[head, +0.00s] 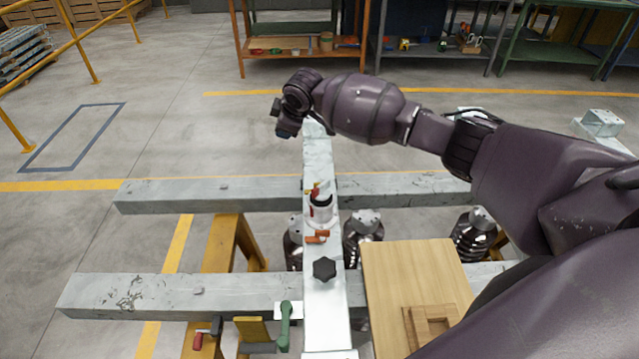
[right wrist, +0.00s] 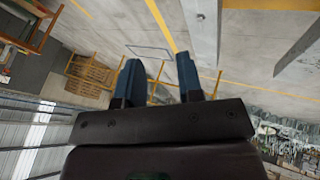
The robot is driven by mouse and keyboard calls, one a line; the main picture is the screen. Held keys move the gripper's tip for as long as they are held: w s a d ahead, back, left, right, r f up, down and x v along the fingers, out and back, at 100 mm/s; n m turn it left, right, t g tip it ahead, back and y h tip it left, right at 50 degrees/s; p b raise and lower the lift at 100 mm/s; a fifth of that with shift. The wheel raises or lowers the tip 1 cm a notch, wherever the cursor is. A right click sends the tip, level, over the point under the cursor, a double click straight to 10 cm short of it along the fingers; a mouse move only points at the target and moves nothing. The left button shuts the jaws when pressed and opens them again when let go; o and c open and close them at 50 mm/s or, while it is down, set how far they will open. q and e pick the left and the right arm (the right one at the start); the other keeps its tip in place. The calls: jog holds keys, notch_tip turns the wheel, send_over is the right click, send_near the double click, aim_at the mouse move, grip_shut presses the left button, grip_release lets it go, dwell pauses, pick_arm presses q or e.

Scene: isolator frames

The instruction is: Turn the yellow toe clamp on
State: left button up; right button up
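The yellow toe clamp (head: 253,330) is at the bottom of the head view, with a flat yellow part above a dark base. It stands between a red-handled clamp (head: 207,334) and a green clamp (head: 285,326). My right gripper (head: 285,133) is far beyond it, near the far end of the long pale beam, and apart from the clamp. In the right wrist view its two blue fingers (right wrist: 158,75) are spread with nothing between them. The clamp cannot be made out in the right wrist view. My left gripper is out of view.
A white cup with small tools (head: 321,207) and a black knob (head: 324,268) sit on the long beam. Orange pieces lie between them. A wooden board (head: 405,275) is to the right, with dark ribbed insulators behind it. Two grey crossbeams (head: 180,293) run below.

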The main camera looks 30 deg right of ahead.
jog(key=s+d+f+n+g+h, duration=0.1)
jog(key=s+d+f+n+g, duration=0.1)
jog(key=s+d+f+g, duration=0.45)
jog(key=f, duration=0.3)
jog(key=f+b, duration=0.1)
jog(key=f, duration=0.6)
jog(key=shift+s+a, duration=0.3)
jog(key=shift+s, duration=0.1)
grip_shut()
